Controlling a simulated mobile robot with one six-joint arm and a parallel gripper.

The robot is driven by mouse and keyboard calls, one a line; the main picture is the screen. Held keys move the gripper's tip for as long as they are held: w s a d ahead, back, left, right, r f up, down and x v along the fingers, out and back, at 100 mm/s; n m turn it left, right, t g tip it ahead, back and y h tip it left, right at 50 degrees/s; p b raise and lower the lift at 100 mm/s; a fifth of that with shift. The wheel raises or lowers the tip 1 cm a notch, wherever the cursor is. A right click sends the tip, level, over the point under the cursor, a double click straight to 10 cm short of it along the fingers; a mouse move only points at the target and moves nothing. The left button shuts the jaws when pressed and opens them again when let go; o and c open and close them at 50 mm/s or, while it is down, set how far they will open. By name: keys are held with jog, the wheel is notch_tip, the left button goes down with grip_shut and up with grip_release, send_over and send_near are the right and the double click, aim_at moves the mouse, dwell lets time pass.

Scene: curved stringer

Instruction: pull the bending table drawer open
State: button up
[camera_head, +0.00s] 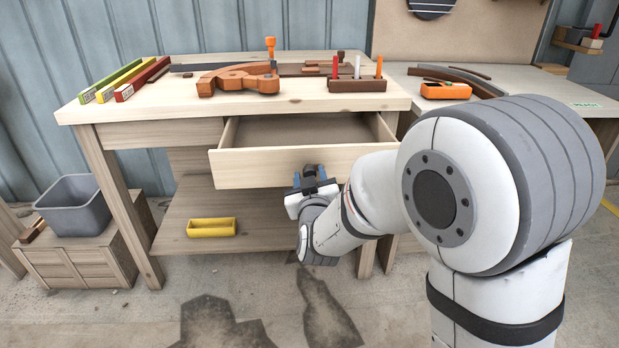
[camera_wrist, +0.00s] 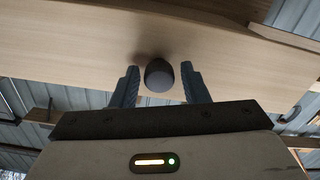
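The bending table (camera_head: 290,100) is a light wooden bench. Its drawer (camera_head: 240,168) stands pulled partly out, with the bare inside showing behind the pale front panel. My gripper (camera_head: 312,178) is at the lower middle of the drawer front. In the wrist view, a dark round knob (camera_wrist: 159,76) on the drawer front (camera_wrist: 75,45) sits between the two fingers of my gripper (camera_wrist: 160,82). A narrow gap shows on each side of the knob, so the fingers are open around it. In the head view my gripper hides the knob.
A clamp jig (camera_head: 238,80), coloured levels (camera_head: 110,80) and a wooden tool holder (camera_head: 357,84) lie on the bench top. A yellow tray (camera_head: 211,228) sits on the lower shelf. A grey bin (camera_head: 75,207) stands on a crate at left. Floor in front is clear.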

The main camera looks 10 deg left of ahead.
jog(key=shift+o, duration=0.8)
jog(key=p+v, duration=0.1)
jog(key=v, duration=0.6)
jog(key=shift+s, duration=0.4)
jog(key=shift+d+r+p, duration=0.1)
jog(key=shift+p, duration=0.25)
